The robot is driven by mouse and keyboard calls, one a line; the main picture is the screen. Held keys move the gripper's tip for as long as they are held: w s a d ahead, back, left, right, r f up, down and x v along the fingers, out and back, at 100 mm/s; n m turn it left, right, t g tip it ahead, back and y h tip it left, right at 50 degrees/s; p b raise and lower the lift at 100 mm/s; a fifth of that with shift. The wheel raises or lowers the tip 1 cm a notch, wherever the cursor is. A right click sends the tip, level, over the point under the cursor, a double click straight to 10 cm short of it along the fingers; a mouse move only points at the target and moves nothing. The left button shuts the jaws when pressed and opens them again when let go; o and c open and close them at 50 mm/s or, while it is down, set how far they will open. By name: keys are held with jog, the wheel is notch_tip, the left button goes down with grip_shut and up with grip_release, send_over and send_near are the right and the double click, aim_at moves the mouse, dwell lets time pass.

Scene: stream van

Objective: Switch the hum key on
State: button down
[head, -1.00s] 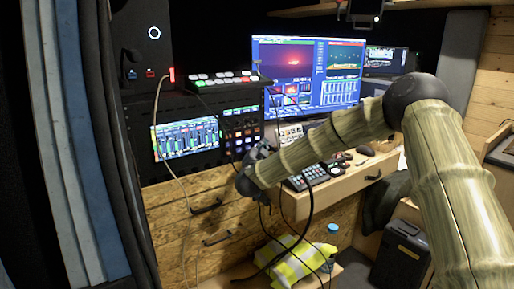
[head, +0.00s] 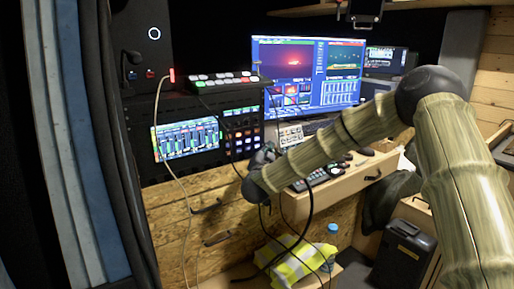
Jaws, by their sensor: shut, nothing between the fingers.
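A key panel (head: 241,133) with small lit keys in orange, white and blue is set in the dark rack, right of a lit mixer screen (head: 186,139). I cannot tell which key is the hum key; labels are too small to read. My gripper (head: 264,156) is at the end of my arm, just right of and below the key panel. It is small, dark and partly hidden by my wrist; it looks shut and empty. I cannot tell whether it touches the panel.
A switcher with lit buttons (head: 221,80) sits atop the rack. A large monitor (head: 306,75) stands behind. A keypad (head: 316,177) lies on the wooden desk (head: 345,187). Cables hang around my wrist. A yellow vest (head: 298,262) and blue-capped bottle (head: 331,233) are below.

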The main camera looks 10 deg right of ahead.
jog(key=shift+s+d, duration=0.35)
jog(key=shift+s, duration=0.6)
jog(key=shift+s+d, duration=0.3)
jog(key=shift+s, duration=0.6)
jog(key=shift+w, duration=0.1)
